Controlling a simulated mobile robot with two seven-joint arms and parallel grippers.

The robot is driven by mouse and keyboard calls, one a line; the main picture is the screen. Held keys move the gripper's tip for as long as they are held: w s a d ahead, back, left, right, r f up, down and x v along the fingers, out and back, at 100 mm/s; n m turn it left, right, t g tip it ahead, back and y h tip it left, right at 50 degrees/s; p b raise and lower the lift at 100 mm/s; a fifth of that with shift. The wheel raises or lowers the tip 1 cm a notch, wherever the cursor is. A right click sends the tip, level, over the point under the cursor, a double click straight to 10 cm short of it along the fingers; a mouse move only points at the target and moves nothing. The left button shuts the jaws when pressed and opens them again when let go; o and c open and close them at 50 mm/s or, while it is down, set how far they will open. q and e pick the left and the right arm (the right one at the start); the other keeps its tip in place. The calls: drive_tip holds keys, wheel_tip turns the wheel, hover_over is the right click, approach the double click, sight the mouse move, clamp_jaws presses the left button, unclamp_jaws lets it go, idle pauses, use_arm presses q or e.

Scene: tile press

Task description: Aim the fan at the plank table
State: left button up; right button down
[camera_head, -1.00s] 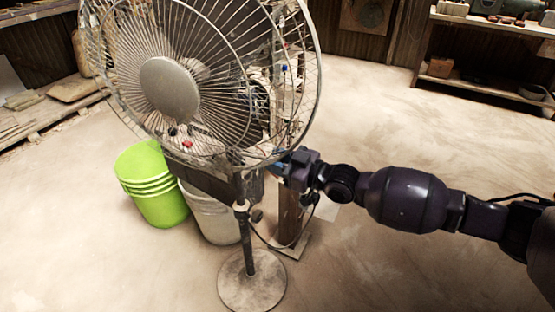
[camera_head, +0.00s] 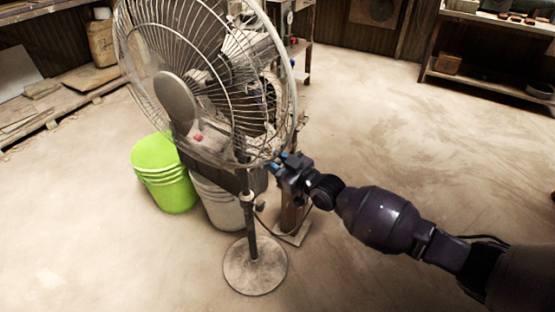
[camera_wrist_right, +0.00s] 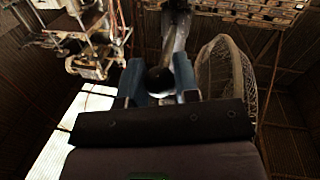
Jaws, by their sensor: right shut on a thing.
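The standing fan (camera_head: 176,98) has a round wire cage, a grey hub and a pole on a round base (camera_head: 254,268). Its face points left and toward me. My right gripper (camera_head: 282,163) is at the lower right edge of the cage, behind the fan's face. In the right wrist view, the blue fingers (camera_wrist_right: 160,82) are shut on a dark rounded part of the fan, and the cage (camera_wrist_right: 226,80) stands to the right. A low plank surface (camera_head: 72,87) runs along the left wall; I cannot tell whether it is the plank table. My left gripper is not in view.
A green bucket stack (camera_head: 165,172) and a pale bucket (camera_head: 218,203) stand close behind the fan. A wooden post on a foot (camera_head: 291,215) is behind my gripper. A shelf unit (camera_head: 490,82) stands at the back right. The floor is open left and right.

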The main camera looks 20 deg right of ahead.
drive_tip(key=c, duration=0.9)
unclamp_jaws()
drive_tip(key=shift+o, duration=0.2)
drive_tip(key=shift+s+d, duration=0.3)
drive_tip(key=shift+s, duration=0.25)
use_arm(q)
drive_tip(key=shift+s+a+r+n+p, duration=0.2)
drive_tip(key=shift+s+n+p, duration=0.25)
drive_tip(key=shift+p, duration=0.75)
use_arm(e)
drive_tip(key=v, duration=0.9)
drive_tip(key=shift+s, duration=0.3)
drive_tip(key=shift+d+f, duration=0.1)
